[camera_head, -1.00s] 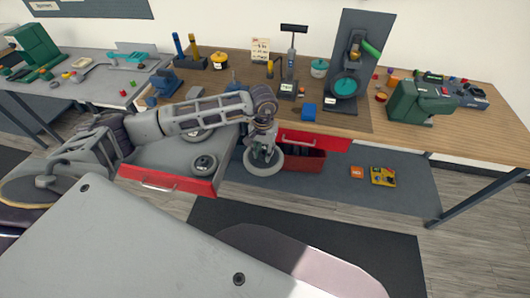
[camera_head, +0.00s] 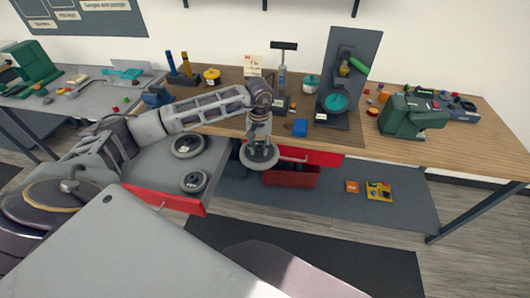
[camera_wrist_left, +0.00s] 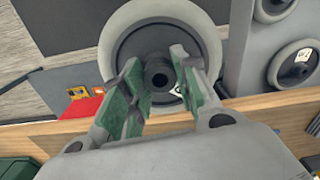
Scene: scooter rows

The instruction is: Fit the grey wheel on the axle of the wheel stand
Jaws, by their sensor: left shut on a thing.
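My left gripper (camera_head: 259,143) is shut on a grey wheel (camera_head: 259,161). It holds the wheel by the hub, roughly flat, in front of the bench beside the open drawer. In the left wrist view the green-padded fingers (camera_wrist_left: 160,88) stand on both sides of the dark hub of the held wheel (camera_wrist_left: 123,28). A tall dark upright stand (camera_head: 357,45) with a teal disc (camera_head: 335,102) and a green-handled part stands on the bench, to the right of the gripper. I cannot make out its axle. My right gripper is not in view.
An open drawer (camera_head: 163,200) with a red front holds two more wheels (camera_head: 188,145). A red bin (camera_head: 291,176) sits on the lower shelf. A blue block (camera_head: 300,128), a pump-like tool (camera_head: 282,75) and a green machine (camera_head: 413,117) stand on the bench.

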